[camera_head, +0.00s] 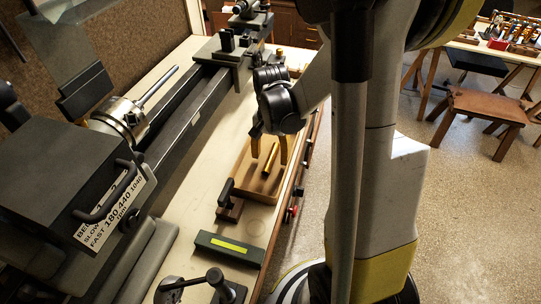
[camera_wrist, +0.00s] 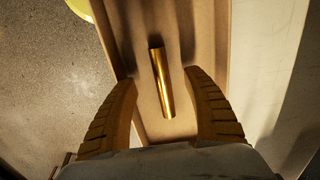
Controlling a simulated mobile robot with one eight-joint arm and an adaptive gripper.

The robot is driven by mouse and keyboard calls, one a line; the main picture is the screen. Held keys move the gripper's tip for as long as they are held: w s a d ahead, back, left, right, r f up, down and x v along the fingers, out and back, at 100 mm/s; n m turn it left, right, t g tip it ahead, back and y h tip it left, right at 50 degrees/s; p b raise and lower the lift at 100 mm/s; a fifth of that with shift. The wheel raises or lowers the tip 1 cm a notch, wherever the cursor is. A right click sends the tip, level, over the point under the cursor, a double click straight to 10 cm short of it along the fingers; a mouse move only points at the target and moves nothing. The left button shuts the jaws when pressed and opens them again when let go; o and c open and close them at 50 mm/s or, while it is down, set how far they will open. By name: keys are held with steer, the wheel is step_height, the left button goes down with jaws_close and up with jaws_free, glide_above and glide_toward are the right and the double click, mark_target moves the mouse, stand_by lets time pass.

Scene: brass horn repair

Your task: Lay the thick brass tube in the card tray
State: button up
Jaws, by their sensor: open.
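The thick brass tube (camera_head: 271,157) lies in the brown card tray (camera_head: 262,191) on the bench, between my gripper's fingers in the head view. In the wrist view the tube (camera_wrist: 162,82) lies on the floor of the tray (camera_wrist: 203,22), lengthwise and slightly tilted in the picture. My gripper (camera_head: 269,163) is open above the tray, with one finger on each side of the tube and a gap to it on both sides. It also shows in the wrist view (camera_wrist: 163,85), with its ribbed fingers apart. I cannot tell its exact height above the tube.
A lathe with a chuck (camera_head: 120,119) runs along the left of the bench. A dark green box with a yellow label (camera_head: 229,247) sits in front of the tray. A dark tool on a wooden block (camera_head: 229,203) stands at the tray's near left. A brown stool (camera_head: 487,112) stands right.

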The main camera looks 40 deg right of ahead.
steer(key=shift+r+p, duration=2.15)
steer(key=shift+r, duration=1)
steer(key=s+a+r+n+t, duration=0.3)
steer(key=s+a+r+n, duration=0.1)
steer(key=a+r+n, duration=0.1)
steer(key=s+a+r+n+t+b, duration=0.1)
steer(key=s+a+r+n+t, duration=0.3)
steer(key=a+r, duration=0.4)
steer(key=shift+s+a+r+n, duration=0.15)
steer(key=shift+a+r+n, duration=0.2)
steer(key=shift+n, duration=0.35)
steer(key=shift+d, duration=0.1)
